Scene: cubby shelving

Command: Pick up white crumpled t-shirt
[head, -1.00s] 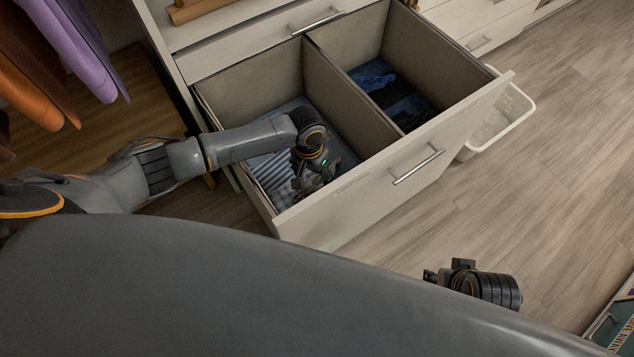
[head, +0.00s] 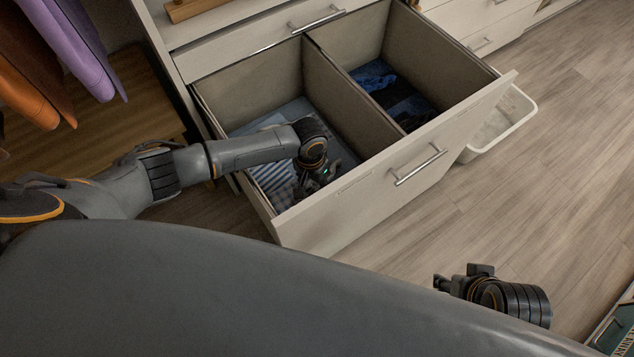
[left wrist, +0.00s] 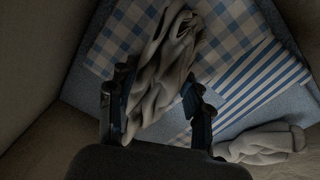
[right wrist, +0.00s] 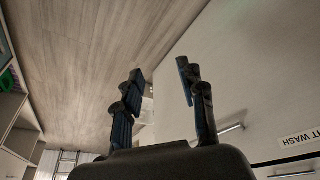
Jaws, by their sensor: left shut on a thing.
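A white crumpled t-shirt (left wrist: 165,62) is bunched between the fingers of my left gripper (left wrist: 160,98) in the left wrist view. My left gripper is shut on it, inside the left compartment of the open drawer. In the head view my left gripper (head: 318,182) hides most of that spot. My right gripper (right wrist: 160,95) is open and empty; in the head view it shows (head: 452,283) outside the drawer, in front of it.
Blue-and-white checked cloth (left wrist: 235,38) and striped cloth (left wrist: 255,85) lie flat below. A second crumpled pale cloth (left wrist: 262,143) lies nearby. The drawer's divider (head: 350,90) separates dark blue clothes (head: 372,76). A white bin (head: 515,125) stands right of the drawer.

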